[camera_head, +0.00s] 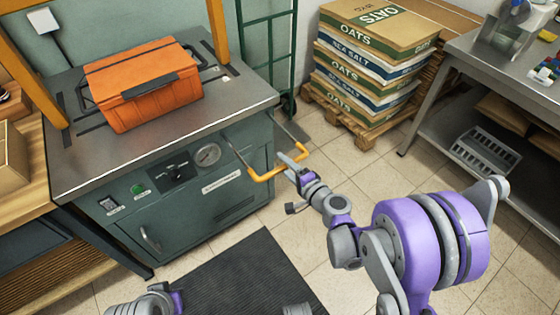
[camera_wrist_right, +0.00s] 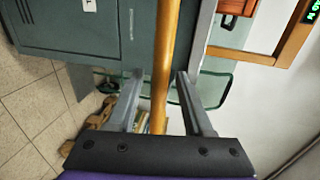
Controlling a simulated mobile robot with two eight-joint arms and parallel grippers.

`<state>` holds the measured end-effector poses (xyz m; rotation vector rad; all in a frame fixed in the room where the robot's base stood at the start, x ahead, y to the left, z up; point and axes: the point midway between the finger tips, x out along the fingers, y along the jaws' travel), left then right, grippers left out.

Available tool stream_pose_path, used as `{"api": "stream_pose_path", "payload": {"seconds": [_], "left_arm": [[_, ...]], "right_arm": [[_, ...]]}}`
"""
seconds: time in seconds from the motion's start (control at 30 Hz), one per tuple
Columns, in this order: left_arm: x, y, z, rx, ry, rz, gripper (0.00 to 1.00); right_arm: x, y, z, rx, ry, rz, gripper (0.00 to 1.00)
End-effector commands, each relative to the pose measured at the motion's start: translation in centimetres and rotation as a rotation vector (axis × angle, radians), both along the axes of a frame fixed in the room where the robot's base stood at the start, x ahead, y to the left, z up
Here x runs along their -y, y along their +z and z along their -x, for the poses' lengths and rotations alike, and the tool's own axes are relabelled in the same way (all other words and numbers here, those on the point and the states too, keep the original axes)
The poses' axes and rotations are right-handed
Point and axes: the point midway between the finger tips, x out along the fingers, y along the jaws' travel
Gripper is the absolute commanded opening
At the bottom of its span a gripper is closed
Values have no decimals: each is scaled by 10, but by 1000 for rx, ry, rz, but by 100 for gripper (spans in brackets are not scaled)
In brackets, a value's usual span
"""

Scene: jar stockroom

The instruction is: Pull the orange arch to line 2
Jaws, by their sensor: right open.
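An orange arch (camera_head: 220,35) stands over the steel top of a green machine (camera_head: 190,190). Its left post (camera_head: 35,80) meets the top at the left, and its upper bar is out of view. A U-shaped orange handle (camera_head: 262,178) sticks out on grey rods at the machine's right front. My right gripper (camera_head: 288,166) is at this handle, open. In the right wrist view the handle bar (camera_wrist_right: 167,50) runs between the two spread fingers (camera_wrist_right: 163,90), with a gap on both sides. I cannot read line 2. My left gripper does not show.
An orange case (camera_head: 145,90) lies on the machine top, under the arch. Sacks (camera_head: 365,70) on a pallet stand behind, and a steel table (camera_head: 470,60) is at the right. A dark mat (camera_head: 240,280) lies on clear floor before the machine.

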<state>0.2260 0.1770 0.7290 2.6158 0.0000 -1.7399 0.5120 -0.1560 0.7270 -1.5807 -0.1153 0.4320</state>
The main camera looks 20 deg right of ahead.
Motion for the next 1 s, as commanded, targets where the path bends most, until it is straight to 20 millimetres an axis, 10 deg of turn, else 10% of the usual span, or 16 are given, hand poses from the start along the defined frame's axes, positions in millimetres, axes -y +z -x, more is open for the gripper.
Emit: {"api": "stream_pose_path", "payload": {"seconds": [0.53,0.83,1.0], "left_arm": [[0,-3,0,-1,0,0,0],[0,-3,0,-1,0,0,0],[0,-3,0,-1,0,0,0]], "right_arm": [[-9,-5,-25,0,0,1,51],[-9,-5,-25,0,0,1,0],[-9,-5,-24,0,-1,1,0]]}}
